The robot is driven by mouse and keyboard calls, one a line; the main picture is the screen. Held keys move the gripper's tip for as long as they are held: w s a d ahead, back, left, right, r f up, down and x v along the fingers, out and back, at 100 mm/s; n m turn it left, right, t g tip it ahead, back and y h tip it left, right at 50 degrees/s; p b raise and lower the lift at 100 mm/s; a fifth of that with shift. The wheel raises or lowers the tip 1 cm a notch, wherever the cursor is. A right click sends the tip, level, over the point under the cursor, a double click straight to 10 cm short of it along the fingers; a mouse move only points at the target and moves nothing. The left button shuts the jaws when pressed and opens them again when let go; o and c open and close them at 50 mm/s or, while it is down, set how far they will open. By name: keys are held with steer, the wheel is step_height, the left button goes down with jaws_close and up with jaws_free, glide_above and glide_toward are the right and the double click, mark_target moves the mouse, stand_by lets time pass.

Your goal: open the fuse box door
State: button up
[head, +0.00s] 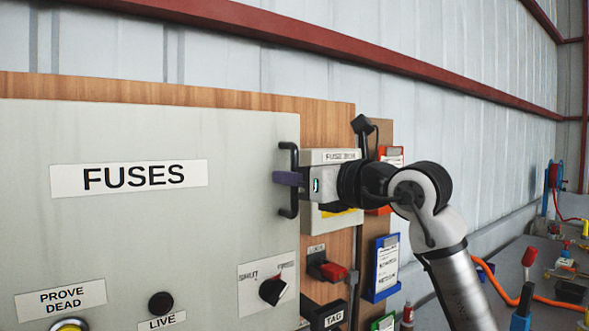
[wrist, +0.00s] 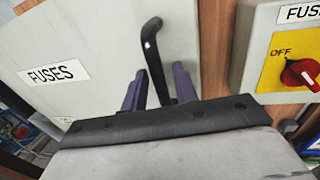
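The fuse box door (head: 150,240) is a large pale grey panel labelled FUSES in the head view. It looks shut, close against the wooden board. Its black bar handle (head: 288,205) stands upright near the right edge. My gripper (head: 284,178) reaches in from the right at the handle's middle. In the wrist view, the gripper's two purple fingers (wrist: 160,85) stand apart with the black handle (wrist: 154,55) between them. A gap shows beside the handle on the left, so the fingers look open around it. The door (wrist: 110,40) also fills the left of the wrist view.
Right of the door, a grey box with a red rotary switch (wrist: 300,73) on yellow reads OFF; my arm partly hides it in the head view. A black rotary knob (head: 272,290) sits on the door. A blue clipboard (head: 385,266) hangs lower right.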

steer(key=shift+w+a, duration=0.1)
jaws_close()
stand_by(0.3)
